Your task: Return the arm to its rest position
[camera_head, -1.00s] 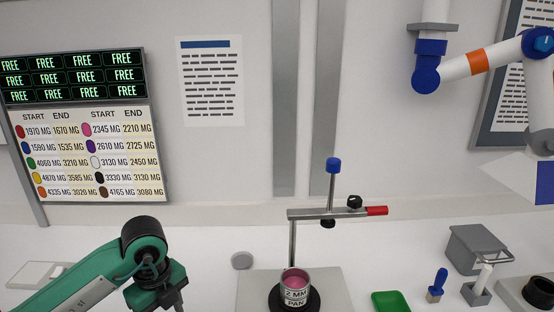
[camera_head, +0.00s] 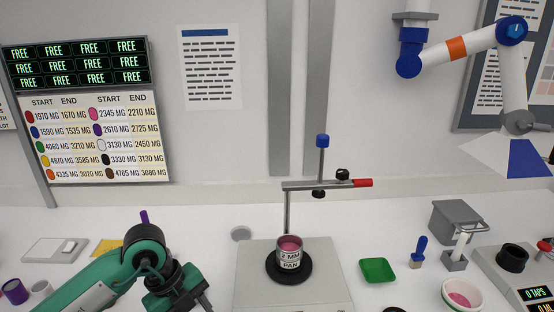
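My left arm, green with dark joints, comes in at the lower left. Its dark wrist end (camera_head: 185,288) points down toward the bottom edge, left of the grey stand base. The fingertips run low and are not clear, so I cannot tell whether they are open or shut, and no held object shows. My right arm and gripper are not in view. A pan labelled "2 MM PAN" (camera_head: 290,253) with pink contents sits on a black round holder (camera_head: 289,272) on the grey base (camera_head: 325,295).
A post with a red-tipped crossbar (camera_head: 325,185) rises behind the pan. Right are a green tray (camera_head: 377,270), a blue-handled brush (camera_head: 419,250), a grey box (camera_head: 457,222) and a white bowl (camera_head: 461,295). A white-and-blue jointed arm (camera_head: 455,49) hangs upper right. A purple jar (camera_head: 14,291) stands far left.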

